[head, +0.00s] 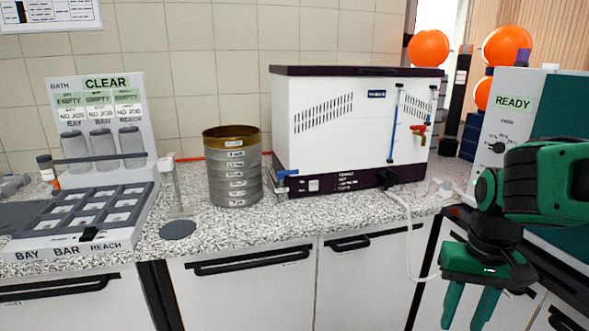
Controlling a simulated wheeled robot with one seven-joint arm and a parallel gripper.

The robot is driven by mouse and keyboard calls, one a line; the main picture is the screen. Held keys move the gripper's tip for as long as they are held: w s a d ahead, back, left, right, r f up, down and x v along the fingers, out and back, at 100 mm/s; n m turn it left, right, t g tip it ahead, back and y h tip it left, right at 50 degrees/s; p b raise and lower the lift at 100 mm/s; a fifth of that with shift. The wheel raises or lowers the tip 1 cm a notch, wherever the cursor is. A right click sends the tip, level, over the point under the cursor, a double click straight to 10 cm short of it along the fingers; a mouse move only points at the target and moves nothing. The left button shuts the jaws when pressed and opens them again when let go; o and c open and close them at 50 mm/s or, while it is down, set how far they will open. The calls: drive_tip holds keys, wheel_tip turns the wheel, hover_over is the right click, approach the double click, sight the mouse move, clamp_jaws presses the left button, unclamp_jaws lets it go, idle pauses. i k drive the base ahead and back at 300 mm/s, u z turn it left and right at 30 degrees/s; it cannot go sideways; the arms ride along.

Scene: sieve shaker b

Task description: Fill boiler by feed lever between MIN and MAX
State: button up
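The boiler (330,115) is a white box with a dark lid and dark base, standing on the speckled worktop in the head view. A blue vertical tube (394,124) runs up its front, with a second thin tube to its right. A small red lever or valve (418,129) sits near its right edge, and a blue tap (287,174) at its lower left. I cannot tell which is the feed lever. MIN and MAX marks and the water level are too small to read. My gripper (466,312) hangs fingers down at lower right, open and empty, away from the boiler.
A sieve stack (235,185) stands left of the boiler. A grey rack (85,215) with jars and a CLEAR panel is farther left. A READY panel machine (510,105) stands at right. A pale hose (408,220) hangs over the worktop (340,222) front edge.

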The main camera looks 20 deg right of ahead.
sight(281, 174)
drive_tip(key=z, duration=0.05)
drive_tip(key=i, duration=1)
drive_tip(key=u, duration=0.05)
